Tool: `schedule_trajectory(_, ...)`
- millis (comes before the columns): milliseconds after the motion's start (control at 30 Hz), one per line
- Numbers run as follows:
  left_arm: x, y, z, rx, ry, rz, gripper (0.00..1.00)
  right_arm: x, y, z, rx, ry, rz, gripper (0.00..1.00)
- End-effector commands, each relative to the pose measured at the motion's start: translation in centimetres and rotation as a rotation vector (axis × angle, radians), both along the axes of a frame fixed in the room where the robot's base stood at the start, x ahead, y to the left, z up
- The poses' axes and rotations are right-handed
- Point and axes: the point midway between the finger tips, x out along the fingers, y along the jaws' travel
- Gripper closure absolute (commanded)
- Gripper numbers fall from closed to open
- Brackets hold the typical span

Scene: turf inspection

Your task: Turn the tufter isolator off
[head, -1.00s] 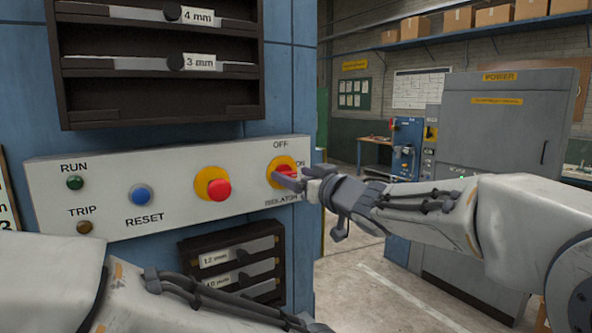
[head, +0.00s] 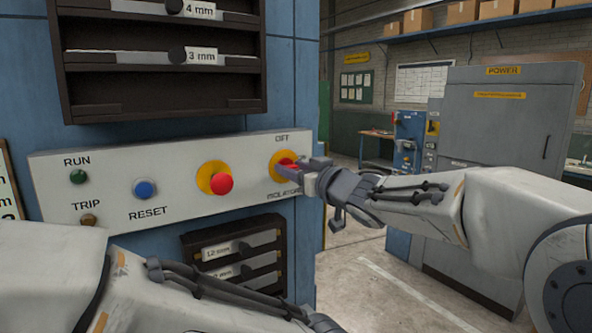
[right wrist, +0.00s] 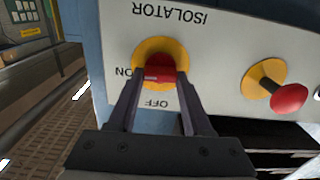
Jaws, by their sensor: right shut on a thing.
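The isolator (head: 276,166) is a red rotary handle on a yellow round plate at the right end of the white control panel. OFF is printed above it in the head view. My right gripper (head: 300,169) reaches it from the right and is shut on the red handle. In the right wrist view the picture is upside down; the red handle (right wrist: 160,69) sits between the two fingertips, with a pale mark towards the ON side. The fingers hide part of the handle and the ON label in the head view. My left arm crosses the lower left; its fingers are out of frame.
A red mushroom button (head: 222,184) on a yellow plate sits just left of the isolator. A blue RESET button (head: 145,190) and RUN and TRIP lamps are farther left. Dark racks are above and below the panel. A grey POWER cabinet (head: 505,130) stands behind the right arm.

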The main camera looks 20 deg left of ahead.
Motion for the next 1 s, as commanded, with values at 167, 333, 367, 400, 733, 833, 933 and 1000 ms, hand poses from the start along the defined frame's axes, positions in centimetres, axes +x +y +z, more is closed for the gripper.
schedule_trajectory(167,0.0,0.0,-0.4,0.000,0.000,0.000,0.50,0.2,-0.2,0.1,-0.054,-0.073,-0.007,1.00)
schedule_trajectory(333,0.0,0.0,-0.9,0.000,0.000,0.000,0.50,0.2,-0.2,0.0,-0.140,-0.182,-0.008,1.00)
schedule_trajectory(367,0.0,0.0,-1.0,0.000,0.000,-0.001,0.50,0.2,-0.2,0.0,-0.157,-0.205,-0.009,1.00)
schedule_trajectory(400,0.0,0.0,-1.1,0.000,0.000,-0.001,0.50,0.2,-0.2,0.0,-0.181,-0.235,-0.009,1.00)
schedule_trajectory(733,0.0,0.0,-2.3,0.000,0.000,-0.001,0.50,0.1,-0.1,0.0,-0.375,-0.483,-0.010,1.00)
schedule_trajectory(833,0.0,0.0,-2.7,0.000,0.000,-0.001,0.50,0.1,-0.1,0.0,-0.434,-0.557,-0.011,1.00)
schedule_trajectory(933,0.0,0.0,-3.1,0.000,0.000,-0.002,0.50,0.1,-0.1,0.0,-0.491,-0.631,-0.012,1.00)
schedule_trajectory(1000,0.0,0.0,-3.3,0.000,0.000,-0.002,0.50,0.1,-0.1,0.0,-0.533,-0.685,-0.012,1.00)
